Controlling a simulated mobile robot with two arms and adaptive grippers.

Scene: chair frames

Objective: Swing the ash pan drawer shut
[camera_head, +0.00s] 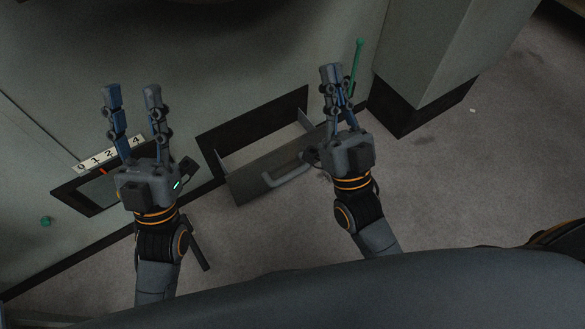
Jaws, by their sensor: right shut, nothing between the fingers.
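The ash pan drawer (246,187) stands out from its dark-edged opening (208,139) low in the grey-green front. Its front panel carries a bar handle (290,177) and leans outward. My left gripper (131,94) is open and empty, up and to the left of the drawer, over the numbered scale. My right gripper (331,76) is shut with nothing in it. In the picture it lies over the right end of the drawer and opening, and its palm hides part of that end. I cannot tell whether it touches the drawer.
A numbered scale (111,155) sits above a dark-framed slot (72,197) on the left. A green knob (46,221) is at far left, and a green-tipped rod (357,68) stands behind my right gripper. A dark-based pillar (425,105) is at right.

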